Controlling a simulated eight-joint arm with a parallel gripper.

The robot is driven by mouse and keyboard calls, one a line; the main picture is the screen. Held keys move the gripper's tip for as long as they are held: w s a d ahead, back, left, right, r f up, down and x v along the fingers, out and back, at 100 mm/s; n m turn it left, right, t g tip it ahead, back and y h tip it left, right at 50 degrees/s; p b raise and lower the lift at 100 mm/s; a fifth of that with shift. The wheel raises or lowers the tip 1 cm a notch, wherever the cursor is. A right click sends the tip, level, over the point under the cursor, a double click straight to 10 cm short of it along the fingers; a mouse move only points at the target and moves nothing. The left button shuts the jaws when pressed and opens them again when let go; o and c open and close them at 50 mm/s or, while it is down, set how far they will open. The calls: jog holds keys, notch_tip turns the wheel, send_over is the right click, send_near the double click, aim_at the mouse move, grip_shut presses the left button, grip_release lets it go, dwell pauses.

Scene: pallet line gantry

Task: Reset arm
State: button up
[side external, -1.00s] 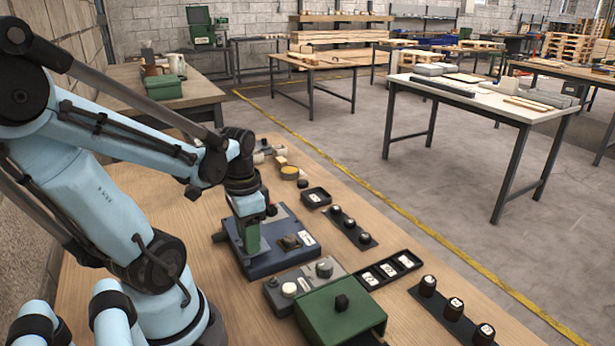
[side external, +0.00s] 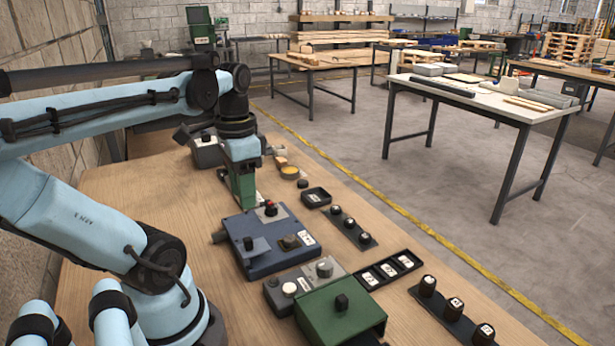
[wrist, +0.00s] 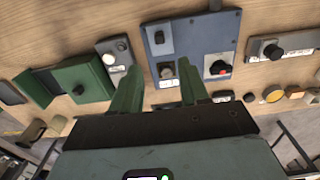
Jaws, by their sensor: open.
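My gripper (side external: 244,205) has green fingers and hangs pointing down, raised over the far left part of the blue control panel (side external: 282,258). The panel (wrist: 196,38) shows beyond the fingertips. It carries a red-topped button (side external: 270,209), a dark knob (side external: 291,241) and a small black-topped switch (side external: 248,243). The fingers appear clear of the panel, though the exact gap is hard to judge.
A green box (side external: 345,315) and a grey two-knob box (side external: 290,289) stand at the near side. A black tray (side external: 366,283) and knob strips lie right. A grey box (side external: 206,151) stands at the back. Bare wood (side external: 150,190) is free left of the panel.

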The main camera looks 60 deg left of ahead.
jog(key=shift+r, duration=0.75)
jog(key=shift+w, duration=0.1)
jog(key=w+d+f+t, duration=0.2)
jog(key=w+d+t, duration=0.1)
jog(key=w+d, duration=0.2)
jog(key=w+d+f+t, duration=0.2)
jog(key=w+d+t, duration=0.2)
jog(key=w+d, duration=0.2)
jog(key=shift+w+d+f, duration=0.15)
jog(key=shift+d+f, duration=0.15)
jog(key=shift+d, duration=0.5)
